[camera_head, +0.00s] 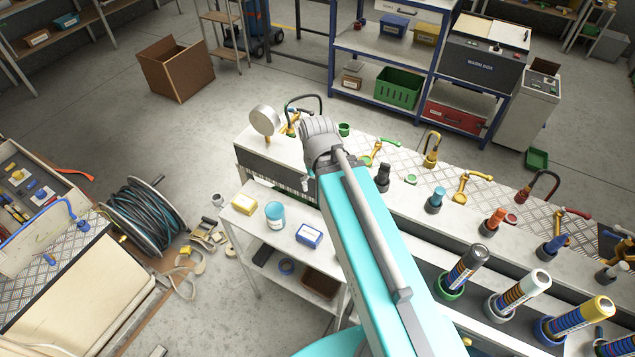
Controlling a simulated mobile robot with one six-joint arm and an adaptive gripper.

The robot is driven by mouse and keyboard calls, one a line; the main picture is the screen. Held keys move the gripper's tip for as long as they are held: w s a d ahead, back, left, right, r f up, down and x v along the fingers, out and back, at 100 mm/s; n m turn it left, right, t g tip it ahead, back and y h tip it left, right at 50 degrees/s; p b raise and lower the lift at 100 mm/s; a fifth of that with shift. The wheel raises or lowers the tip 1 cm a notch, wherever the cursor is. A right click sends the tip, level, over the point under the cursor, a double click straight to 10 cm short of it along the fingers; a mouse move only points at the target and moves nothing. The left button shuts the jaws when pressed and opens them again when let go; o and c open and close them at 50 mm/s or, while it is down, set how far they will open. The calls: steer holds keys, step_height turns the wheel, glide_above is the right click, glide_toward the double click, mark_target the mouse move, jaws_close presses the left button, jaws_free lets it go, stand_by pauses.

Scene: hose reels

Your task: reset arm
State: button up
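My teal arm reaches up from the bottom of the view over the workbench (410,215). Its far end is a grey wrist joint near the bench's left part. The gripper's fingers do not show; they are hidden behind the wrist or out of sight, so I cannot tell what they hold or touch. The wrist is close, in the picture, to a round pale disc (265,120) and a black curved hose (305,98) on the bench.
Curved spouts and upright cartridges (520,292) line the bench at right. A low trolley (250,232) holds a blue-lidded jar (275,215). A hose reel (145,217) and loose straps lie at left. Open floor surrounds the cardboard box (175,70).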

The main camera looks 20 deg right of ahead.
step_height(320, 180, down, 7)
steer(key=b, duration=0.7)
stand_by(1.2)
